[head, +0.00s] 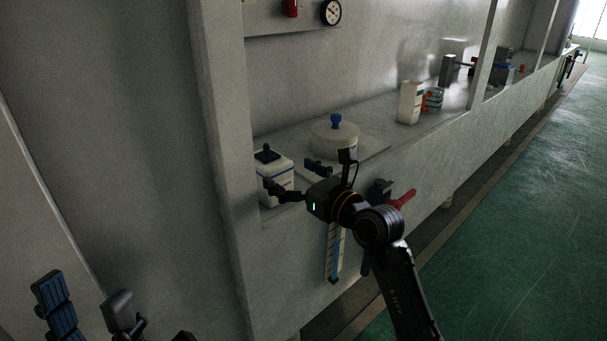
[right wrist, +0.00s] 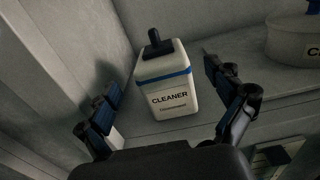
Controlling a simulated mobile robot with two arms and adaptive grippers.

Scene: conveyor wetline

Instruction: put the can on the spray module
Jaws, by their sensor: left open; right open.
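The can (head: 275,179), a white container with a blue band and black cap, stands upright on the ledge beside the pillar. In the right wrist view its label on the white body (right wrist: 167,99) reads "CLEANER". My right gripper (head: 290,177) is open in front of it. In the wrist view the can shows between the two fingers, with no clear contact visible. My left gripper (head: 85,297) is open and empty at the lower left, far from the can. I cannot tell which thing is the spray module.
A round white lidded pot (head: 334,140) with a blue knob sits right of the can, on a flat plate. A white carton (head: 410,102) and a teal item (head: 434,98) stand further along the ledge. A red-handled valve (head: 402,200) juts from the front. The green floor (head: 530,180) is clear.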

